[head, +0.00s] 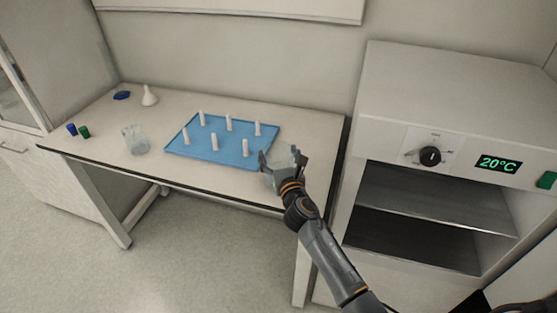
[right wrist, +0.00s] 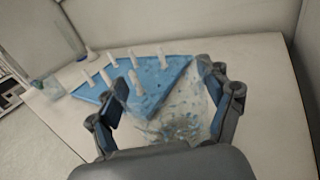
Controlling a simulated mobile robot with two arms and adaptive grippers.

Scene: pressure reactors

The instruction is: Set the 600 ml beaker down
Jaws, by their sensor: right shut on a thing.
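My right gripper (head: 283,164) is at the front right of the table, just right of the blue pegged tray. It is shut on a clear glass beaker (head: 281,155), which I take to be the 600 ml beaker. In the right wrist view the beaker (right wrist: 178,118) shows between the two fingers (right wrist: 172,98), with the tray seen through it. I cannot tell whether its base touches the table. The table (head: 305,122) has a pale top. My left gripper is not in view.
The blue tray (head: 180,149) carries several white pegs. Another glass beaker (head: 135,141) stands left of it. A white funnel (head: 149,96), a dark blue item (head: 122,95), and blue (head: 71,129) and green (head: 84,132) caps lie farther left. An open oven (head: 440,110) stands right.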

